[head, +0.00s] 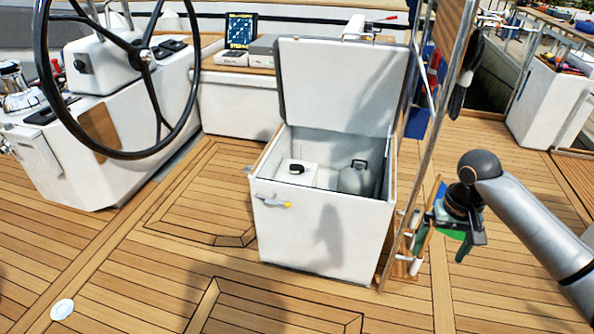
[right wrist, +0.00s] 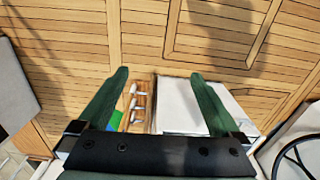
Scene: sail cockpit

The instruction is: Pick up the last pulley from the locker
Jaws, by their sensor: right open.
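The locker (head: 325,240) is a white box on the deck with its lid (head: 340,85) raised. Inside it I see a white container (head: 297,172) with a black cap and a grey jug (head: 358,178). I cannot make out a pulley in it; the front wall hides its floor. My right gripper (head: 446,246) is to the right of the locker, outside it. In the right wrist view its green fingers (right wrist: 158,74) are spread, with nothing between them. A white surface (right wrist: 190,105), seemingly part of the locker, lies below the right-hand finger. My left gripper is not in view.
A wooden rack (right wrist: 140,100) with white-handled items stands beside the locker, below my right gripper. A metal pole (head: 425,150) rises at the locker's right side. A black steering wheel (head: 147,57) stands at the left. The teak deck (head: 180,270) in front is mostly clear.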

